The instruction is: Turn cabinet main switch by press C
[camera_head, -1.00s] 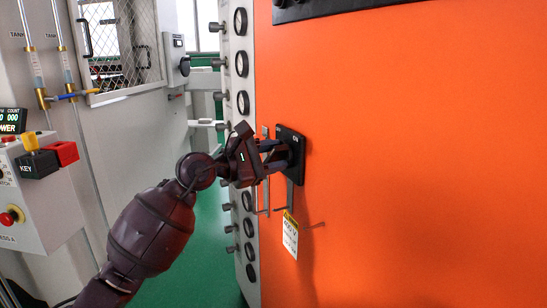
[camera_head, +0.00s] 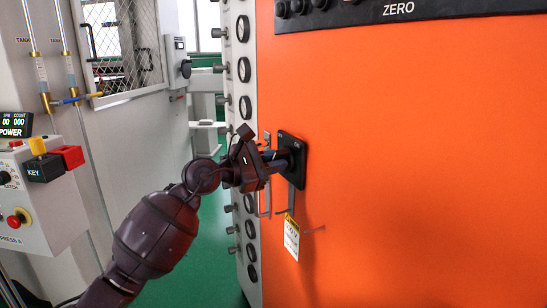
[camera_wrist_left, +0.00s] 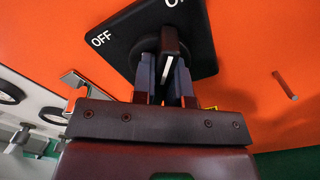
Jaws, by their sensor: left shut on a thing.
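The main switch's black square plate (camera_head: 292,173) is on the orange cabinet door. The wrist view shows the plate (camera_wrist_left: 205,52) with "OFF" on its left and a partly cut-off second label at the top. A black knob (camera_wrist_left: 173,40) with a white line stands out from the plate. My left gripper (camera_wrist_left: 166,75) is shut on the knob, one finger on each side. In the head view my left gripper (camera_head: 283,161) reaches the plate from the left and hides the knob. My right gripper is not in view.
A metal handle (camera_head: 265,200) and a hanging yellow-white tag (camera_head: 291,238) are just below the gripper. A column of round gauges (camera_head: 244,68) runs along the cabinet's left edge. A control box (camera_head: 30,205) with red and yellow parts stands at far left.

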